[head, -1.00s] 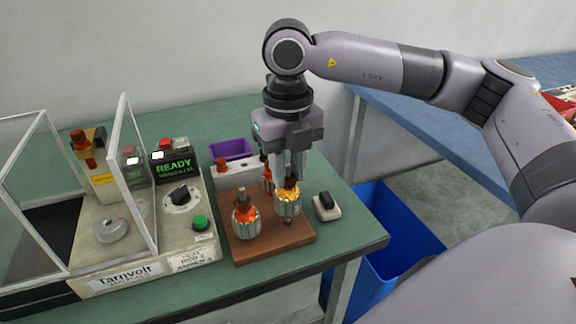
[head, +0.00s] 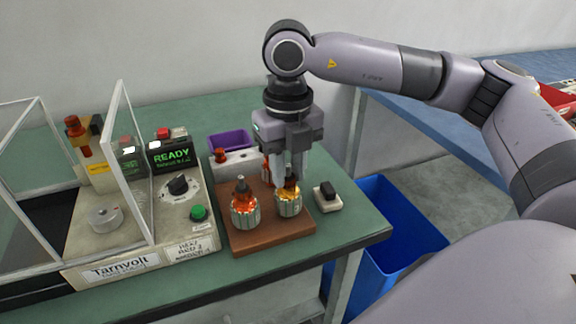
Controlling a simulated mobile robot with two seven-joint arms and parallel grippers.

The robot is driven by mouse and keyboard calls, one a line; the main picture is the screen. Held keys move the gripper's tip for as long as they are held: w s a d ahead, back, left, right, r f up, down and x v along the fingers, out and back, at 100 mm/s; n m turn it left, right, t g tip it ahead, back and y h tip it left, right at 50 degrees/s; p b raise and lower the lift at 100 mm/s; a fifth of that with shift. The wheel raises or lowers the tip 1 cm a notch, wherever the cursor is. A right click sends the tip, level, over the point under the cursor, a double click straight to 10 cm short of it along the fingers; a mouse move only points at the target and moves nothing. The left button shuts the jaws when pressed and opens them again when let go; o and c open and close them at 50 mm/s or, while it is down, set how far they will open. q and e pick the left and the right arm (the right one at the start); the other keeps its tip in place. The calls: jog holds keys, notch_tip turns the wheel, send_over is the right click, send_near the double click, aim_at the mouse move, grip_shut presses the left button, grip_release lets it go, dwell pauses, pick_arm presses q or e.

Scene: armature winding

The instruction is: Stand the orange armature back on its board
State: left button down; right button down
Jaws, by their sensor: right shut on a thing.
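The orange armature (head: 289,206), with amber windings and a grey ribbed core, is upright at the right part of the brown board (head: 270,243). My right gripper (head: 290,182) points straight down from above and is shut on its upper end. Its lower shaft is no longer visible, and the core is at or very close to the board's surface. A second armature with redder windings (head: 245,212) stands upright on the board to its left. A third reddish piece behind is mostly hidden by the gripper. My left gripper is out of view.
A tester with a READY display (head: 172,157), knob and green button (head: 198,213) stands left of the board, with a clear guard (head: 130,170) beyond. A small black-and-white block (head: 327,197) sits close on the right. A purple bin (head: 230,141) is behind; a blue bin (head: 400,230) is below the table edge.

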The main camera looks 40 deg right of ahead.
jog(key=shift+r, duration=0.1)
jog(key=c, duration=0.8)
grip_release()
jog(key=shift+r+p, duration=1.55)
jog(key=shift+r, duration=0.7)
notch_tip(320, 180, up, 7)
jog(key=shift+r, duration=0.1)
